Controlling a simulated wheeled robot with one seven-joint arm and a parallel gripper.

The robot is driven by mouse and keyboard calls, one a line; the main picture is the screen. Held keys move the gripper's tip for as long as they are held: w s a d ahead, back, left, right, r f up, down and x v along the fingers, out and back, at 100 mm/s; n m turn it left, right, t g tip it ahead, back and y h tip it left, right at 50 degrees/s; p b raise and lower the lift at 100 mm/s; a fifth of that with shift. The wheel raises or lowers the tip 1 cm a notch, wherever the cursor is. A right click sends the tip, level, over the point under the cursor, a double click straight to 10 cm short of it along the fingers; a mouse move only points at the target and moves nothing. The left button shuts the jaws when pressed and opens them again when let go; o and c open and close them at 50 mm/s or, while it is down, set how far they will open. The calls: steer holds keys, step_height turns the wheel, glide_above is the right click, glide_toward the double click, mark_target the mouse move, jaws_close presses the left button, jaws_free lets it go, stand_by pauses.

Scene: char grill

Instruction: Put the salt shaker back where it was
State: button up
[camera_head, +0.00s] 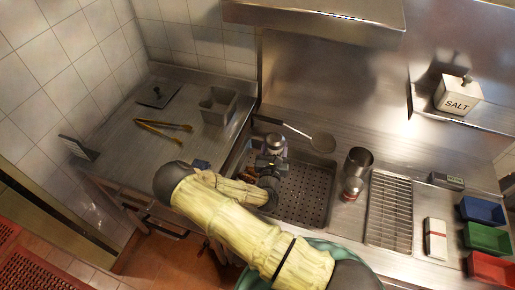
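My gripper (271,163) is a dark shape at the end of my yellow-sleeved arm, over the left part of the dark perforated basin. A small silver shaker-like container (276,143) shows right at its fingertips and looks upright. I cannot tell whether the fingers are closed on it or only beside it. A second small silver container with a reddish band (352,187) stands right of the basin. I cannot tell for certain which of these is the salt shaker. A white box labelled SALT (457,98) stands on the steel shelf at the right.
A tall steel cup (357,164) and a wire rack (390,210) are right of the basin (305,193). A round-ended utensil (320,142) lies behind it. Tongs (162,129) and a steel bin (217,106) are on the left counter. Blue, green and red trays (486,237) are at the right.

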steer(key=s+d+f+n+y+b, duration=0.2)
steer(key=d+f+y+b, duration=0.1)
steer(key=d+f+y, duration=0.1)
step_height(320, 180, down, 2)
steer(key=shift+s+d+f+n, duration=0.1)
steer(key=shift+s+d+n, duration=0.25)
steer(key=shift+d, duration=0.5)
